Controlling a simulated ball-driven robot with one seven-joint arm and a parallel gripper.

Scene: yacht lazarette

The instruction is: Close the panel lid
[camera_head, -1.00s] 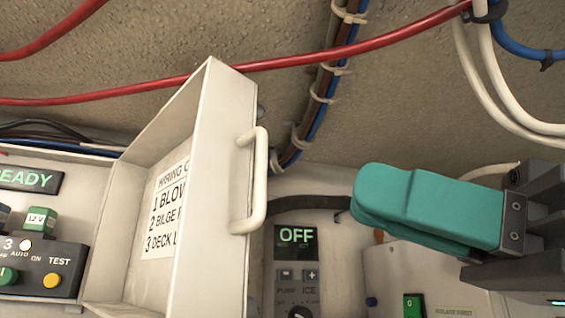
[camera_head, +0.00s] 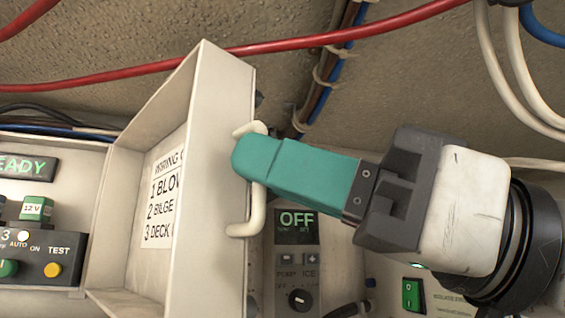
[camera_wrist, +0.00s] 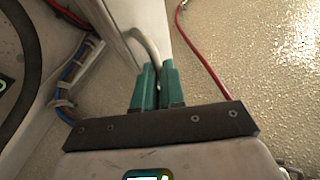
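The panel lid (camera_head: 222,110) is a white box-like cover, standing open and swung out to the right of the control box. A white bar handle (camera_head: 250,228) sits on its outer right side, and a printed label is on its inner face. My gripper (camera_head: 245,158) has teal fingers, reaching in from the right, with the tips over the upper part of the handle. In the wrist view the handle (camera_wrist: 147,42) runs in between the two close fingertips (camera_wrist: 157,72), which look shut on it. The fingers hide part of the handle in the head view.
The control box (camera_head: 75,215) with a green display, switches and a yellow button is at the left. A panel reading OFF (camera_head: 297,262) is below my gripper.

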